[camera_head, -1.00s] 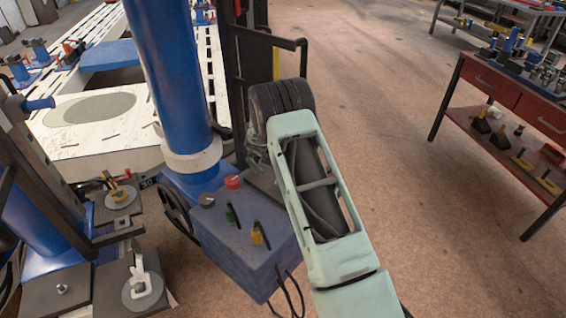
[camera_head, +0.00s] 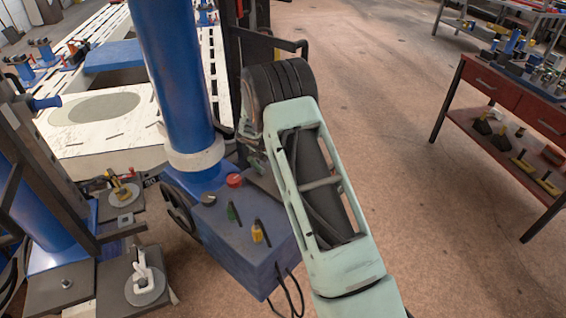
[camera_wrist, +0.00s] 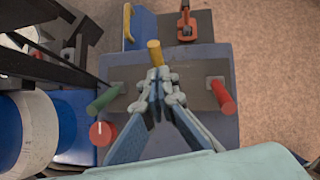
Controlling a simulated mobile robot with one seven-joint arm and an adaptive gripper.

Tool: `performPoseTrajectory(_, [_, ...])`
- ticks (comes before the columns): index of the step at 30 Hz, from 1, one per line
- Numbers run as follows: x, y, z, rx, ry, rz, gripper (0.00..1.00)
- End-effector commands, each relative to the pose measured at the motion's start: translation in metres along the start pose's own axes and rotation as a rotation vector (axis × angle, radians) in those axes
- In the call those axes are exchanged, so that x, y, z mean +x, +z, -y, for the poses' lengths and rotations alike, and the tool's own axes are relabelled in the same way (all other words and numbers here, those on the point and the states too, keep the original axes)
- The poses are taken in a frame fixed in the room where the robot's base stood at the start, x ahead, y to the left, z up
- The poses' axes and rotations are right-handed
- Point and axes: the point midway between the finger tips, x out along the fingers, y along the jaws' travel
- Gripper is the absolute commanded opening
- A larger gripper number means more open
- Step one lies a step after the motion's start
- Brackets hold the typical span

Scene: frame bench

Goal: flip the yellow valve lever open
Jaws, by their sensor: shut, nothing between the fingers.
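The yellow valve lever (camera_head: 257,233) stands on a blue box (camera_head: 225,252) in the head view. In the wrist view the yellow lever (camera_wrist: 154,52) is just beyond my gripper's fingertips (camera_wrist: 160,84), in line with them; I cannot tell whether they touch. My gripper is shut and empty. A green lever (camera_wrist: 103,98) is to its left and a red lever (camera_wrist: 222,96) to its right, on the same grey plate (camera_wrist: 135,75). In the head view my arm hides the red lever and most of my gripper.
A red knob (camera_head: 234,180) sits on the box, also seen in the wrist view (camera_wrist: 102,133). A blue column (camera_head: 172,75) rises behind the box. Clamp fixtures (camera_head: 145,278) stand at the left. A red workbench (camera_head: 500,92) is at the right, with open floor between.

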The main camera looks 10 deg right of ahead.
Motion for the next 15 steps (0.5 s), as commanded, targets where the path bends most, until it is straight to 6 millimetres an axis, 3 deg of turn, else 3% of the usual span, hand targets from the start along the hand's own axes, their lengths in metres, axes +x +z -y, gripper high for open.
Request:
performPoseTrajectory(6, [-0.038,0.012,0.001,0.001,0.002,-0.001,0.00])
performPoseTrajectory(15, [-0.059,0.018,0.003,-0.001,0.001,-0.003,0.00])
